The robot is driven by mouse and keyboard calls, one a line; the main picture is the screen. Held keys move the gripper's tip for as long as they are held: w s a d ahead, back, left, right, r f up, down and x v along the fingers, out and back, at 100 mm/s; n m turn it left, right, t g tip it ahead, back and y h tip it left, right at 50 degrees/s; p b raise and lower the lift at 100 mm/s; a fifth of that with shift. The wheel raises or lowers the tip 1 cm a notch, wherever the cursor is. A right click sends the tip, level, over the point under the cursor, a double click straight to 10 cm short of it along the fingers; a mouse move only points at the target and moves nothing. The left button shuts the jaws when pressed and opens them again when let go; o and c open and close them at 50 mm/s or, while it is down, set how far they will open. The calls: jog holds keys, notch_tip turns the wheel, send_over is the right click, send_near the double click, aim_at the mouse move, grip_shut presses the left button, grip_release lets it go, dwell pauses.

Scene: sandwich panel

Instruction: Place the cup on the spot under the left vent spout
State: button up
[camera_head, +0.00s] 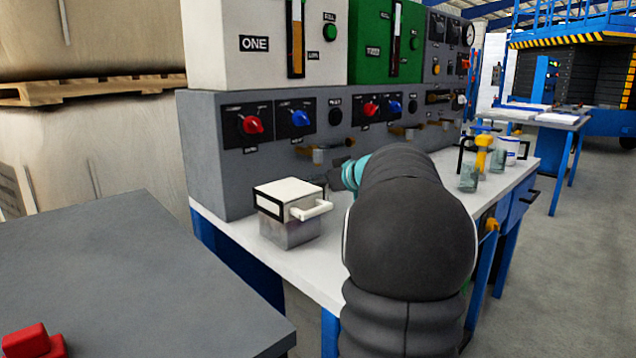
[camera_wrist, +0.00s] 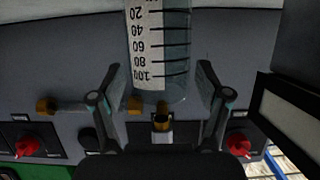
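A clear cup (camera_wrist: 175,50) with a black printed scale shows upside down in the wrist view. It stands between the fingers of my gripper (camera_wrist: 160,100), which are apart, with a visible gap on either side of the cup. A brass spout (camera_wrist: 162,121) shows close to the cup's rim end; I cannot tell whether the cup is directly under it. In the head view the left vent spout (camera_head: 318,154) juts from the grey panel below the first knobs.
A white-lidded box with a handle (camera_head: 290,215) stands on the white bench (camera_head: 300,265), left of my arm. Clear beakers (camera_head: 468,178) and a white mug (camera_head: 508,152) stand at the right. The grey panel (camera_head: 225,165) rises behind. A grey table (camera_head: 130,275) is at the left.

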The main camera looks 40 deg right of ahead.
jog(key=shift+r, duration=0.2)
jog(key=a+v, duration=0.1)
jog(key=v, duration=1.1)
jog(key=shift+d+b, duration=0.45)
dwell(2.6)
